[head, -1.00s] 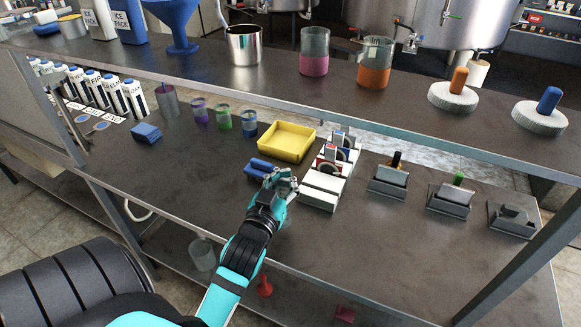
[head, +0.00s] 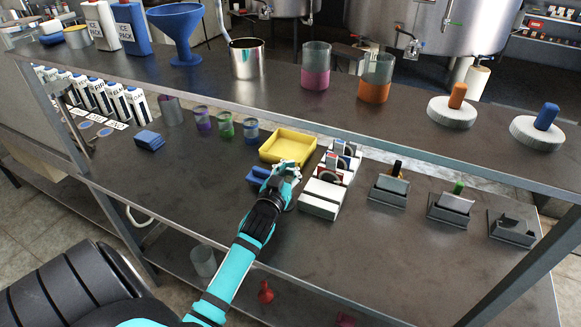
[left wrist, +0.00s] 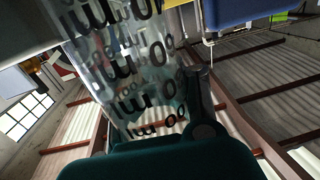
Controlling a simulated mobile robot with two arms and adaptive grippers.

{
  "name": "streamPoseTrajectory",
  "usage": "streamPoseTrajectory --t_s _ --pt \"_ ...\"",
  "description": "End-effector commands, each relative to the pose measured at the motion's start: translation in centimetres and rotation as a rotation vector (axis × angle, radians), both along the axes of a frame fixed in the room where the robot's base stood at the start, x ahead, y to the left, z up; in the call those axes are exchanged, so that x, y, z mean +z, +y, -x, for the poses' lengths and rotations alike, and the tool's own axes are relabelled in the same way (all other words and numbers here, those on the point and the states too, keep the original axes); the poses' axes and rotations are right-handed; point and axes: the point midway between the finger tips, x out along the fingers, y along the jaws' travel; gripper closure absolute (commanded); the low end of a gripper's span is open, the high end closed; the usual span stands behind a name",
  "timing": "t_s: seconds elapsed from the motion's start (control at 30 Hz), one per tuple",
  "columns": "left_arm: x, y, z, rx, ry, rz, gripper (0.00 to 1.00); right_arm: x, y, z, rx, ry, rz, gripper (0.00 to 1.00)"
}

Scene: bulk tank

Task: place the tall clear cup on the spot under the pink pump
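A clear cylindrical cup with dark printed marks (left wrist: 125,65) fills the middle of the left wrist view. It stands against a dark finger of my left gripper (left wrist: 205,105), which looks closed on it. In the head view my left gripper (head: 283,180) is over the counter, just in front of the yellow tray; the cup is hard to make out there. I cannot make out a pink pump or the spot under it. My right gripper is not in view.
The yellow tray (head: 288,146), blue blocks (head: 262,176) and a white-topped device (head: 320,199) crowd the gripper. Grey holders (head: 390,190) stand to the right. An upper shelf (head: 400,118) overhangs the back. Another clear vessel (head: 203,261) stands on the lower shelf.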

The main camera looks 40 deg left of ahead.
Motion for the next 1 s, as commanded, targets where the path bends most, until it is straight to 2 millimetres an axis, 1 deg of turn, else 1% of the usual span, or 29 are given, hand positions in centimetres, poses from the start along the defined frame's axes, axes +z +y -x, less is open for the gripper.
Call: streamPoseTrajectory --t_s 0.33,0.37,0.6,0.7,0.93,1.0 --pt "-0.26 -0.02 0.02 0.0 0.001 0.0 1.0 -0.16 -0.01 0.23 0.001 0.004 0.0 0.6" --pt "-0.26 -0.02 0.02 0.0 0.001 0.0 0.97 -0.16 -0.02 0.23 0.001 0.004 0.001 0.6" --pt "-0.26 -0.02 0.02 0.0 0.001 0.0 0.66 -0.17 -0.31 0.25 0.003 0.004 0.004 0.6" --pt "-0.25 -0.02 0.02 0.0 0.001 0.0 0.54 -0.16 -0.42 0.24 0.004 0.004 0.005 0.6" --pt "-0.2 -0.02 0.02 0.0 0.0 0.0 0.54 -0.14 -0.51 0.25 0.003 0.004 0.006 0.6" --pt "0.12 -0.02 0.02 0.0 0.0 -0.001 0.54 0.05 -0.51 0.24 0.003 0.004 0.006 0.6"
